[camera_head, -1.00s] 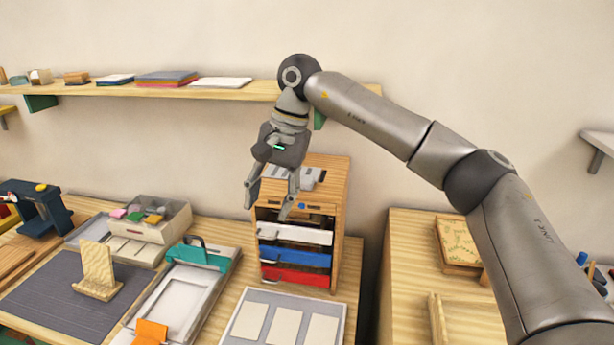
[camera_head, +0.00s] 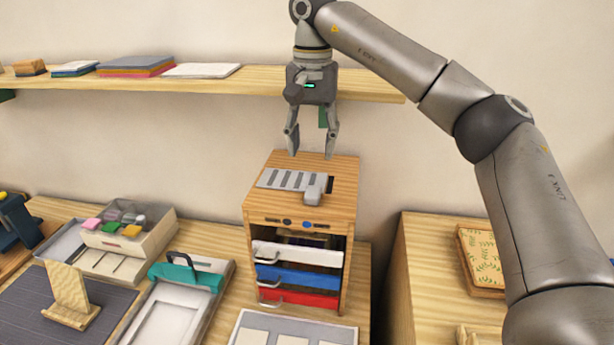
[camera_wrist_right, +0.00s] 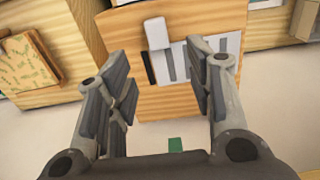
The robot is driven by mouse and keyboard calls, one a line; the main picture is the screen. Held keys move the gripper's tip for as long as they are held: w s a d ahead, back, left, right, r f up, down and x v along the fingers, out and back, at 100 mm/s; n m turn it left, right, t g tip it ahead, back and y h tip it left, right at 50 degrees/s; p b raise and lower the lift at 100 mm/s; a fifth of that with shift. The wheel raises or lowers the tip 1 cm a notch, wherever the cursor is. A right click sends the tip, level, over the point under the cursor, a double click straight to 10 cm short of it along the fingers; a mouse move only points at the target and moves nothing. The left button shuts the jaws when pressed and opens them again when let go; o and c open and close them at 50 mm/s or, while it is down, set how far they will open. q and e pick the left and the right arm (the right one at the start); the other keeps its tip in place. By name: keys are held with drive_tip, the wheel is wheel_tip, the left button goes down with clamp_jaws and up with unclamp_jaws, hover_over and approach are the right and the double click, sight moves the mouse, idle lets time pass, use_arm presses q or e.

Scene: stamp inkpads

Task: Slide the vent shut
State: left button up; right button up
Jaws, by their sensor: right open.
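The vent is a grey slotted plate (camera_head: 287,179) on top of the wooden cabinet (camera_head: 345,177). A raised light-grey knob (camera_head: 314,187) stands at its right end in the head view. Several dark slots show in the plate, and a dark opening shows beside it. In the right wrist view the vent plate (camera_wrist_right: 200,50) and knob (camera_wrist_right: 156,33) lie beyond the fingers. My right gripper (camera_head: 312,155) is open and empty, pointing down above the back of the cabinet top, apart from the vent. My left gripper is not in view.
The cabinet front has white (camera_head: 297,254), blue (camera_head: 299,278) and red (camera_head: 298,297) drawers with handles. A wall shelf (camera_head: 260,83) runs behind my right gripper. A wooden cabinet (camera_head: 420,260) stands to the right. Stamp pads and a teal-clamped board (camera_head: 187,275) are on the left.

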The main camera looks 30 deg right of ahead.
sight(313, 192)
drive_tip(key=f, duration=0.3)
drive_tip(key=s+f, duration=0.1)
drive_tip(key=f, duration=0.2)
drive_tip(key=shift+s+a+f+p, duration=0.1)
drive_tip(key=shift+s+f+p, duration=0.05)
drive_tip(key=shift+p, duration=0.15)
drive_tip(key=f, duration=0.2)
drive_tip(key=shift+w+f, duration=0.3)
drive_tip(key=shift+f, duration=0.05)
drive_tip(key=shift+s+f, duration=0.1)
drive_tip(key=shift+f, duration=0.5)
drive_tip(key=c, duration=0.4)
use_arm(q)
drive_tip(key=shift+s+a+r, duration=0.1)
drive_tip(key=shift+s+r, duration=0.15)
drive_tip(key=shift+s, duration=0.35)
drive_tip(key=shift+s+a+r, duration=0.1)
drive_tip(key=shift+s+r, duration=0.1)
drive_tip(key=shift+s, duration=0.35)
use_arm(e)
clamp_jaws()
